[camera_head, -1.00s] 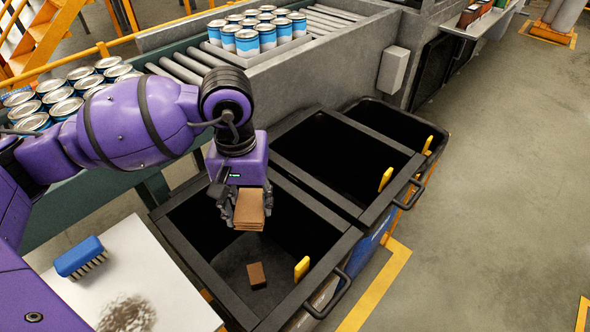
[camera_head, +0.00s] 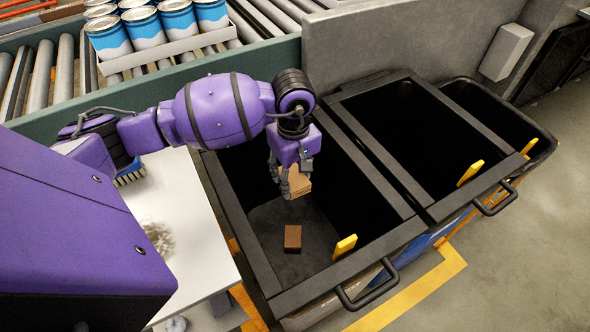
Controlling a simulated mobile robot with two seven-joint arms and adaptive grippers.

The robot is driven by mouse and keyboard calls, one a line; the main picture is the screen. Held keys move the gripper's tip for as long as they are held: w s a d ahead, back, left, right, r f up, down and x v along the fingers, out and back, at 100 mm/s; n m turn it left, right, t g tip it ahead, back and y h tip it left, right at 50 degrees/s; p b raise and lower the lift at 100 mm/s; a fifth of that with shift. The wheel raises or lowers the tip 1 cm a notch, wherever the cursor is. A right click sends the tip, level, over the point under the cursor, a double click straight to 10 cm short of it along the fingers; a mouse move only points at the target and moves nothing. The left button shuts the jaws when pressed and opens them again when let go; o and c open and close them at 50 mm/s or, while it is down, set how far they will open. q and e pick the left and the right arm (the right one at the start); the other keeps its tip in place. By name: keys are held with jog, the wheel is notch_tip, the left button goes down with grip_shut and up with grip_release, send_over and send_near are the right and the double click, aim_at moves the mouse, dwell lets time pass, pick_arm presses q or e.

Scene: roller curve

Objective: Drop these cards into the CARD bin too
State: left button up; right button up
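My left gripper (camera_head: 290,188) hangs over the nearest, left-hand black bin (camera_head: 247,262). It is shut on a small stack of brown cards (camera_head: 297,182), which it holds at about the level of the bin's opening. Its fingers partly cover the stack. A brown block-like piece (camera_head: 293,238), perhaps more cards, lies on the floor of this same bin. No CARD label is readable on the bin. My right gripper is not in view.
More black bins (camera_head: 405,185) stand to the right, each with a yellow tab. A white table (camera_head: 195,215) with a dark smudge and a partly hidden blue brush (camera_head: 130,172) is at the left. Blue and white cans (camera_head: 142,28) stand in a tray on the roller conveyor behind.

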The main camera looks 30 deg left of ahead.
aim_at(294, 178)
pick_arm(q)
notch_tip(294, 178, down, 2)
jog(key=shift+f+b, duration=0.2)
jog(key=shift+b, duration=0.25)
jog(key=shift+r, duration=0.1)
jog(key=o, duration=1)
jog(key=shift+r, duration=0.1)
notch_tip(294, 178, up, 12)
jog(key=shift+f, duration=0.1)
jog(key=shift+f, duration=0.1)
